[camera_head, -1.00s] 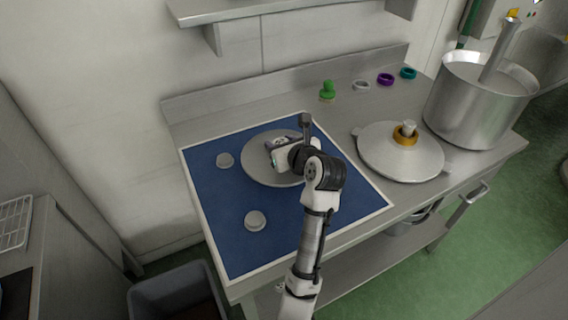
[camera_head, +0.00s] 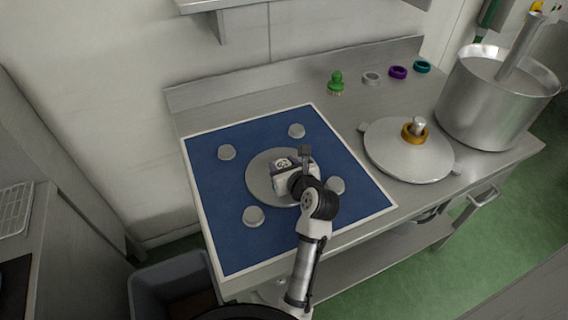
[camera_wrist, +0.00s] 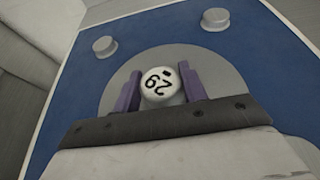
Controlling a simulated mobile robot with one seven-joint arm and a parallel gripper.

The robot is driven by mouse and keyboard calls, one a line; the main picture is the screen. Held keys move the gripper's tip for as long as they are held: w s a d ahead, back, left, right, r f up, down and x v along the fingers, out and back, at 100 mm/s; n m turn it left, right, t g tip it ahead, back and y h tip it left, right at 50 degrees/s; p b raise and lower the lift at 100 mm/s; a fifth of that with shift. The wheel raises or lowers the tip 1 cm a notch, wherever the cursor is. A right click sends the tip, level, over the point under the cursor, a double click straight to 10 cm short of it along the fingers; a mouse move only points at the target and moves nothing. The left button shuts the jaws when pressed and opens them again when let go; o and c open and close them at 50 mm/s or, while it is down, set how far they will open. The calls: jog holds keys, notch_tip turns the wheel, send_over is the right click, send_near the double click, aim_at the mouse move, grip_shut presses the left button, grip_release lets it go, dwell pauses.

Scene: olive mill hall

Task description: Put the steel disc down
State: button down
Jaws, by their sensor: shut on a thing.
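The steel disc (camera_head: 257,180) is a flat grey round plate over the blue mat (camera_head: 225,245). It lies level between several short grey round pegs (camera_head: 227,152) on the mat. My gripper (camera_head: 284,178) is above the disc and covers its middle. In the wrist view the two purple fingers of my gripper (camera_wrist: 160,90) are shut on a pale round knob (camera_wrist: 159,86) with black digits, at the middle of the disc (camera_wrist: 222,77). Whether the disc touches the mat or hangs just above it, I cannot tell.
Right of the mat are a lid (camera_head: 390,153) with an orange-ringed knob and a large steel pot (camera_head: 485,110). Behind stand a green-handled object (camera_head: 336,84) and several coloured rings (camera_head: 398,72). A wall shelf (camera_head: 270,3) hangs above. A grey bin (camera_head: 170,285) is at the lower left.

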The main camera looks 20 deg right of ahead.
jog(key=c, duration=0.8)
grip_release()
jog(key=shift+f, duration=0.15)
jog(key=shift+s+r, duration=0.1)
jog(key=shift+r, duration=0.1)
jog(key=b+v, duration=0.2)
jog(key=v, duration=0.8)
jog(key=shift+s+r, duration=0.15)
jog(key=shift+s, duration=0.15)
jog(key=shift+o, duration=0.5)
jog(key=shift+b+v, duration=0.5)
jog(key=shift+v, duration=0.75)
jog(key=p+x, duration=0.1)
jog(key=x, duration=0.8)
jog(key=shift+w+a+p, duration=0.1)
jog(key=shift+p, duration=0.25)
jog(key=shift+p+x, duration=0.6)
jog(key=shift+x, duration=1.6)
